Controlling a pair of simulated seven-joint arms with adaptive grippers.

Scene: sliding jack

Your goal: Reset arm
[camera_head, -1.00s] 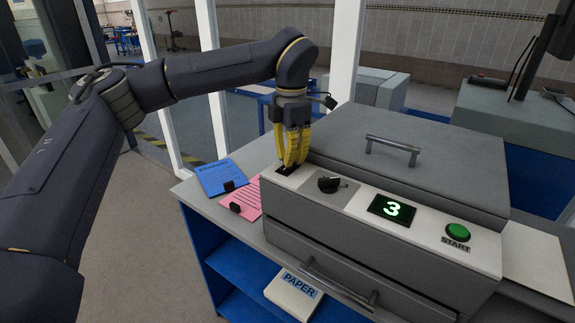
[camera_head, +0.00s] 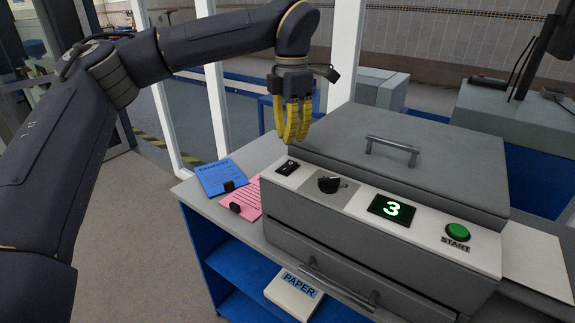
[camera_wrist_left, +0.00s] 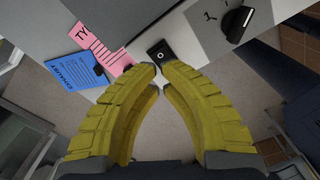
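My left gripper (camera_head: 292,138) has yellow fingers pointing down. It hovers just above the left end of the grey machine's control panel (camera_head: 345,208). In the left wrist view its fingertips (camera_wrist_left: 159,68) come together with nothing held between them. Just beyond them is a small black rocker switch (camera_wrist_left: 159,50), which also shows on the panel in the head view (camera_head: 287,168). The fingers are apart from the switch. To its right are a black knob (camera_head: 330,184), a display (camera_head: 392,209) reading 3 and a green START button (camera_head: 457,232). My right gripper is out of view.
A blue sheet (camera_head: 220,177) and a pink sheet (camera_head: 243,199) lie on the counter left of the machine. The lid handle (camera_head: 392,147) stands up from the closed lid. A PAPER pack (camera_head: 296,290) sits on the blue shelf below. White posts stand behind the arm.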

